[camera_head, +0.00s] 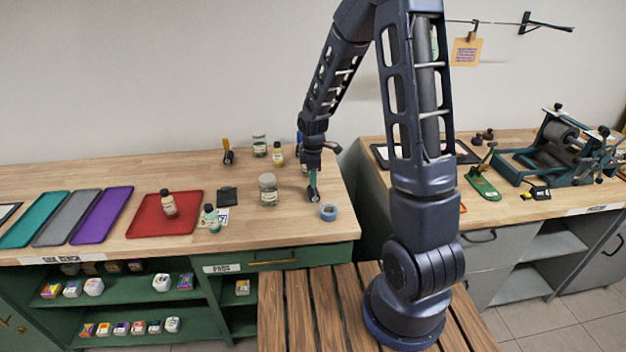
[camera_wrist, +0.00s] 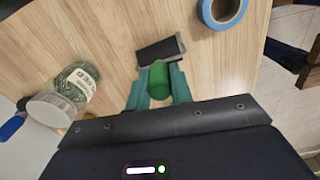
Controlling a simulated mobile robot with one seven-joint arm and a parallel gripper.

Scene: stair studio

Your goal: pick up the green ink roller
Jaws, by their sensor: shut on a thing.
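The green ink roller (camera_wrist: 159,76) has a green handle and a dark roller head (camera_wrist: 160,49). In the wrist view my gripper (camera_wrist: 160,88) is shut on its handle, with one teal finger on each side. In the head view my gripper (camera_head: 313,171) points down over the right end of the wooden counter, and the ink roller (camera_head: 313,192) is below it. The roller head is at or close to the counter top; I cannot tell whether it touches. The fingers hide part of the handle.
A blue tape roll (camera_head: 328,212) lies just right of the roller. A glass jar (camera_head: 268,189) stands to the left, also in the wrist view (camera_wrist: 76,84). An orange-handled roller (camera_head: 228,152) and several small bottles stand further left.

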